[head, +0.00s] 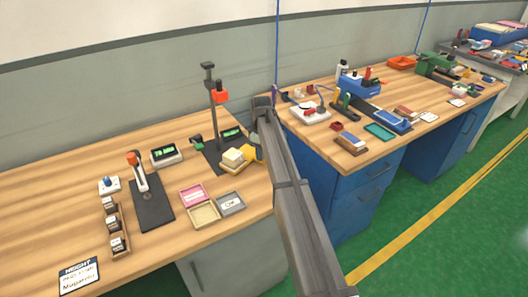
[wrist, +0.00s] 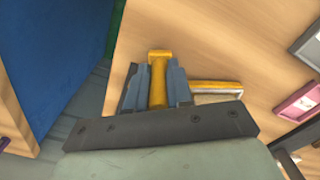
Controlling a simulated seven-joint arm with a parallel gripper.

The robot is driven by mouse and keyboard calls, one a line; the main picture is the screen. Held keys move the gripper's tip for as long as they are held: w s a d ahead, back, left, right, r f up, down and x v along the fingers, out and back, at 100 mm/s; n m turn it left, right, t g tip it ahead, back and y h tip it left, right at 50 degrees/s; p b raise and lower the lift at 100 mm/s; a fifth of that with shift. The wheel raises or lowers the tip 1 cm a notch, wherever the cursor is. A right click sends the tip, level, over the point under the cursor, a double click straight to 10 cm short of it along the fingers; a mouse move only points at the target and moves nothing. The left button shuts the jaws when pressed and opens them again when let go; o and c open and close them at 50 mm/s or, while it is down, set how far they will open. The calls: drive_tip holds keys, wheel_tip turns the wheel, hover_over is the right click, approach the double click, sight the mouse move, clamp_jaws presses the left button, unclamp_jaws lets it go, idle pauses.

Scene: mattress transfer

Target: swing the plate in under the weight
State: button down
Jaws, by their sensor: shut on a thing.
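A yellow plate (head: 228,168) with a pale cream block (head: 233,156) on it sits at the right of the dark base of a tall stand (head: 213,125). An orange weight (head: 221,96) is high on the stand's post. The plate appears beside the spot below the weight. My gripper (head: 257,146) is at the plate's right end, partly hidden by my arm. In the wrist view my gripper (wrist: 158,72) is shut on the plate's yellow handle (wrist: 158,92). Part of the yellow plate (wrist: 215,84) shows to the right; the weight is out of that view.
A green-lit display (head: 232,133) stands behind the stand's base. Pink, tan and grey trays (head: 230,203) lie in front. A second dark stand (head: 150,205) is to the left. The blue bench (head: 325,190) is close on the right, across a gap.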

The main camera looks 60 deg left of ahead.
drive_tip(key=shift+s+a+m, duration=0.15)
drive_tip(key=shift+s+m, duration=0.6)
drive_tip(key=shift+m, duration=0.35)
drive_tip(key=shift+s+a+m, duration=0.15)
drive_tip(key=shift+s+m, duration=0.6)
drive_tip(key=shift+m, duration=0.35)
drive_tip(key=shift+s, duration=0.15)
drive_tip(key=c, duration=1)
unclamp_jaws()
drive_tip(key=shift+r, duration=0.1)
wheel_tip(320, 180, up, 14)
drive_tip(key=shift+f, duration=0.2)
